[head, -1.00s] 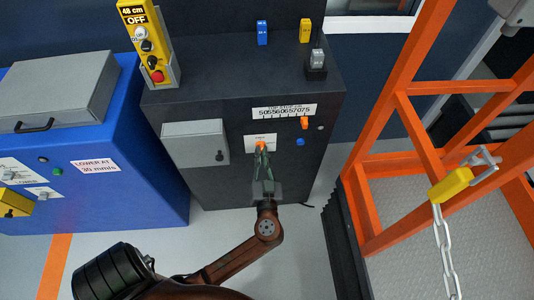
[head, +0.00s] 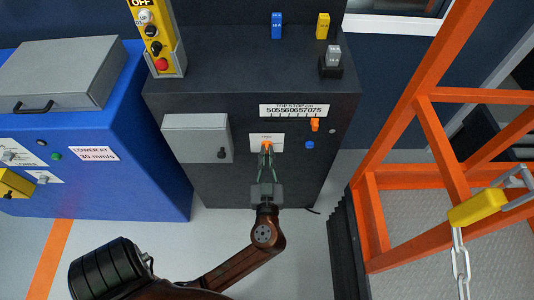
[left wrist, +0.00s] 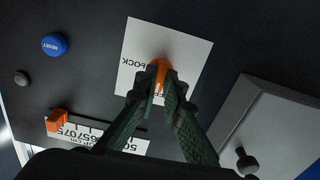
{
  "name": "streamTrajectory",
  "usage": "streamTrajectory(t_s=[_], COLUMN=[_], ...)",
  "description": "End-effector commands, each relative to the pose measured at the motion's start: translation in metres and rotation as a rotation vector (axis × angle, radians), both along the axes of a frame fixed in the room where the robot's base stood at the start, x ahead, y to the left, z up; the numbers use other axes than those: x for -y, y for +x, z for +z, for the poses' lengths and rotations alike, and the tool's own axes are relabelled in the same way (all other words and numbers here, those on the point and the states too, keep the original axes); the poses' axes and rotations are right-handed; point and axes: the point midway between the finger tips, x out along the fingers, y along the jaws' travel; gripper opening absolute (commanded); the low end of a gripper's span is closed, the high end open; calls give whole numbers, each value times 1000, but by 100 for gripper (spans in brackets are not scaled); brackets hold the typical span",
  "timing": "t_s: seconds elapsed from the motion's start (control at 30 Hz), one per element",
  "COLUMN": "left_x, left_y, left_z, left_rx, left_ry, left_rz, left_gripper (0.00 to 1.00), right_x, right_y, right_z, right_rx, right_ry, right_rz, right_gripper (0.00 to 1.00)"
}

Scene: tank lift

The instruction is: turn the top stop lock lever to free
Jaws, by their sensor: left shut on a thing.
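The top stop lock lever (left wrist: 162,71) is a small orange lever on a white plate (left wrist: 186,46) marked LOCK, on the front of the dark cabinet. In the head view the lever (head: 267,146) shows at the tips of my left gripper (head: 266,152). In the left wrist view my left gripper (left wrist: 160,80) is shut on the lever, with a finger on each side. The plate's other word is mostly hidden behind the fingers. The top stop scale (head: 295,110) with its orange pointer (head: 315,124) is above the plate. My right gripper is not in view.
A blue button (head: 309,145) marked RESET in the wrist view sits right of the plate. A grey box (head: 197,138) juts out on the left. The blue cabinet (head: 120,185) stands left, and an orange frame (head: 420,170) with a chain (head: 460,260) stands right.

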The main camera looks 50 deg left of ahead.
Motion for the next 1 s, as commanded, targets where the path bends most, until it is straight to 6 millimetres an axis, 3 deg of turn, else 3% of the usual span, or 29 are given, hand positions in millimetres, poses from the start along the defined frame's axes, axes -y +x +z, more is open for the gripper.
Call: streamTrajectory(t_s=[0.03,0.07,0.3,0.77,1.0], left_x=[1,1,0,0,0], left_y=[1,1,0,0,0], left_z=[-3,-3,-2,0,7], left_rx=[-5,-5,-3,-3,-77], left_ry=[-5,-5,-2,1,71], left_rz=[-3,-3,-1,0,-1], left_gripper=[0,10,26,26,26], right_x=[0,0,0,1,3], right_y=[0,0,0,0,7], right_z=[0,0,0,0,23], right_rx=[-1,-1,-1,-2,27], right_ry=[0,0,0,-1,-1], right_rz=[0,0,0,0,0], right_gripper=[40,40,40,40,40])
